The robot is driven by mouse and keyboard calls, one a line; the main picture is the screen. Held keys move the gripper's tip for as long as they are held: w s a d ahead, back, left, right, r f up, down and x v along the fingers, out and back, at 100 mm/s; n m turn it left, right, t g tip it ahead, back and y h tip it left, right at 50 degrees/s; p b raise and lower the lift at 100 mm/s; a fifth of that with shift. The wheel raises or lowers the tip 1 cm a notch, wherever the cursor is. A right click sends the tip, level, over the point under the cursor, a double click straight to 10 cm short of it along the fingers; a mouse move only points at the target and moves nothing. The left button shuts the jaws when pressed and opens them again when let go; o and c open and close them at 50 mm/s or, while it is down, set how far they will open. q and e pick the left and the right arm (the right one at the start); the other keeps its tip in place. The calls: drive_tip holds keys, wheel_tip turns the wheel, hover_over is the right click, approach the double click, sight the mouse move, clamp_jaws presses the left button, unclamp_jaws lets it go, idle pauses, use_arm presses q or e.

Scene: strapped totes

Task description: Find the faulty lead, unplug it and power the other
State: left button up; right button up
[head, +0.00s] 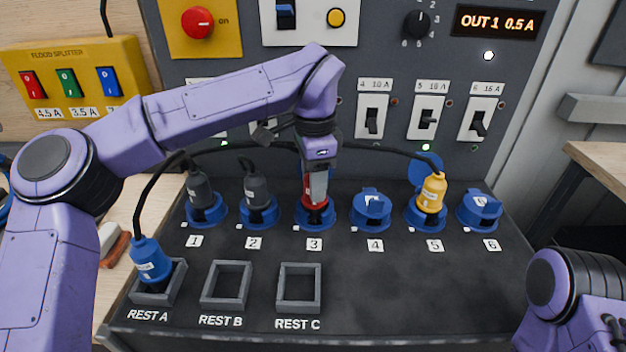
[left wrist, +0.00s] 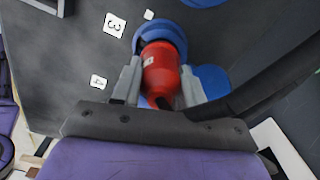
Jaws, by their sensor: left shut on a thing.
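My left gripper (head: 317,187) is shut on a red plug (head: 315,212) at socket 3; the left wrist view shows the red plug (left wrist: 160,72) between the fingers, its end at the blue socket ring (left wrist: 160,36). Dark plugs stand in socket 1 (head: 205,216) and socket 2 (head: 258,218). A yellow plug (head: 432,192) stands in socket 5. Socket 4 (head: 371,212) and socket 6 (head: 480,212) have their blue lids down. A blue plug (head: 151,262) stands in REST A (head: 177,283). The display (head: 497,22) reads OUT 1 0.5 A. My right gripper is out of view.
REST B (head: 227,303) and REST C (head: 299,306) are empty. Breaker switches (head: 427,120) line the panel; my left arm hides some. A red knob (head: 198,22), selector dial (head: 418,24) and yellow splitter (head: 70,70) are behind. The panel's front right is clear.

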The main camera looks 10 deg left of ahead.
use_arm(q)
drive_tip(key=shift+w+r, duration=0.15)
drive_tip(key=shift+r, duration=0.4)
drive_tip(key=shift+r+p, duration=1.8)
drive_tip(key=shift+r, duration=0.85)
